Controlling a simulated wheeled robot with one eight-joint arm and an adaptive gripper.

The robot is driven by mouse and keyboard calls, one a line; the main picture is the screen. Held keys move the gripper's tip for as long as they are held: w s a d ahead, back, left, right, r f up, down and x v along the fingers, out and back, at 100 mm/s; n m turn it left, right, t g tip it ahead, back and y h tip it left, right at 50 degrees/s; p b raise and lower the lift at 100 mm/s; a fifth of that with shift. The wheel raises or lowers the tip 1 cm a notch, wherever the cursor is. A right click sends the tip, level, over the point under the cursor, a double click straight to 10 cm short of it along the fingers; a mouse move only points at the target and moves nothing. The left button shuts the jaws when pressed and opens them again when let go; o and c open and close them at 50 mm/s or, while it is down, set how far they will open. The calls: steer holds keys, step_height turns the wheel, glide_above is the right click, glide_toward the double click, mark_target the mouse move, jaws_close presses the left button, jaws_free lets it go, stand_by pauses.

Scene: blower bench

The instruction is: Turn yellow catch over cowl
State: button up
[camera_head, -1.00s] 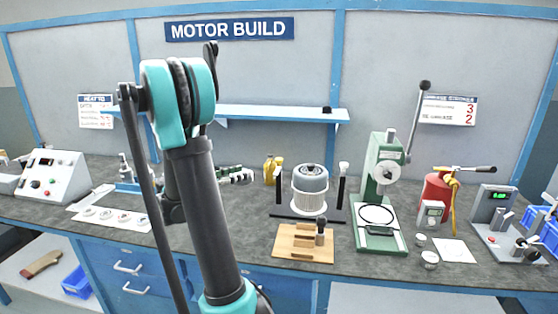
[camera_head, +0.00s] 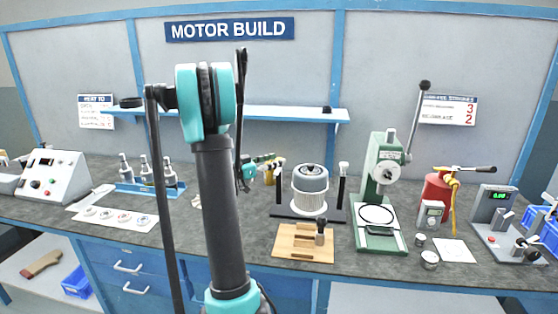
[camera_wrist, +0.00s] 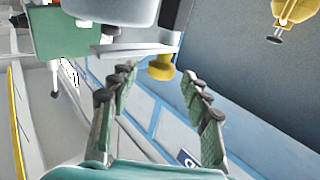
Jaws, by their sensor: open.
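The blower's grey cowl (camera_head: 310,172) sits over a white ribbed body on a dark base, with an upright post on either side. In the wrist view the grey cowl (camera_wrist: 110,8) is at the top, cut off by the edge. A yellow catch (camera_wrist: 161,69) shows just beyond and between my fingertips, beside the cowl. My gripper (camera_wrist: 157,82) is open, with no contact on the catch visible. In the head view my gripper (camera_head: 262,163) is small, left of the cowl, partly covering a yellow item behind it.
A rack of several bottles (camera_head: 147,180) stands left. A blue shelf (camera_head: 285,113) hangs behind.

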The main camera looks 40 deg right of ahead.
steer(key=shift+s+d, duration=0.15)
steer(key=shift+d, duration=1.05)
steer(key=shift+c, duration=0.5)
jaws_close()
